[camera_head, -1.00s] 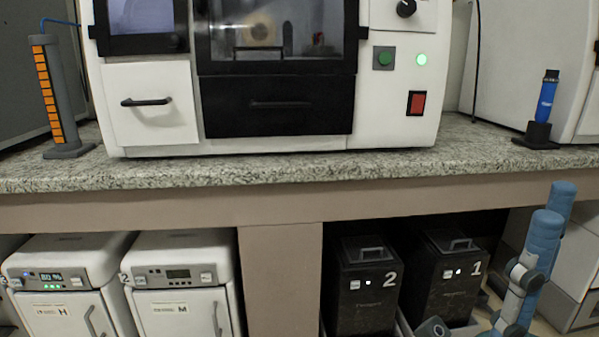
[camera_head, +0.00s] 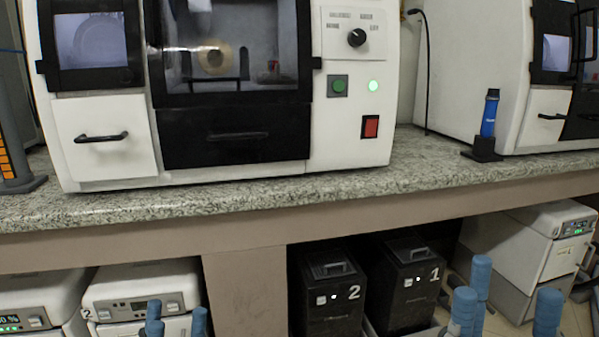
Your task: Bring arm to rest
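Blue padded segments of my arms rise from the bottom edge. One pair is at the lower left (camera_head: 155,318), in front of the white units. Several more (camera_head: 462,310) stand at the lower right, in front of the floor and a white cabinet. No gripper fingers show, so both grippers are out of view. No held object shows.
A large white machine (camera_head: 348,120) with a dark window stands on the speckled counter (camera_head: 270,195). A blue tube in a black stand (camera_head: 488,120) is to its right. Black boxes 1 (camera_head: 412,290) and 2 (camera_head: 328,300) and white units (camera_head: 140,285) are below.

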